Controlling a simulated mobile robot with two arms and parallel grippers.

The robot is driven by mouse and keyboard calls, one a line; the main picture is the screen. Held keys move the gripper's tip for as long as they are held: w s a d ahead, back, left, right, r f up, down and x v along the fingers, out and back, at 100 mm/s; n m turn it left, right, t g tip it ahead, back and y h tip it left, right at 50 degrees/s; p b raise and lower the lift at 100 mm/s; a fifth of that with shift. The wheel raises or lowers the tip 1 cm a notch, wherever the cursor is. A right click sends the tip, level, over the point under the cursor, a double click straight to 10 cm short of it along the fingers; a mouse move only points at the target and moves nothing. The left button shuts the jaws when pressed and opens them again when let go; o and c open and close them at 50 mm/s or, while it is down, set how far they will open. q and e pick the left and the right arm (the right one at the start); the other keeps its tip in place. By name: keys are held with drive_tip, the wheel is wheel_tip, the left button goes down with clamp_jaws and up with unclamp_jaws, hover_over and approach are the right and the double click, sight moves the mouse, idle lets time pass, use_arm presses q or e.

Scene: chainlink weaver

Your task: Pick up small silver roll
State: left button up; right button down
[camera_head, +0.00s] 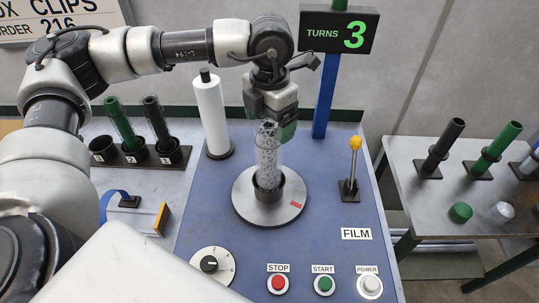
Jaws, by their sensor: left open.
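A small silver mesh roll (267,156) stands upright in a dark cup at the centre of the round grey turntable (243,207). My left gripper (272,125) points down over the roll and is open. Its fingers are at the roll's top end, and part of that end shows between or beside them. I cannot tell whether a finger touches it. My right gripper is not in view.
A white film roll (212,117) stands upright left of the turntable, and a yellow-knobbed lever (354,160) stands to the right. Buttons and a dial (210,264) line the front. A holder with dark and green tubes (134,150) is at left. A side table (415,200) holds more tubes.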

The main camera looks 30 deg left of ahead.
sight(268, 152)
use_arm(q)
drive_tip(key=shift+s+a+f+p, duration=0.1)
drive_tip(key=shift+f+p, duration=0.2)
drive_tip(key=shift+f, duration=1.05)
drive_tip(key=shift+r, duration=0.1)
drive_tip(key=c, duration=1.4)
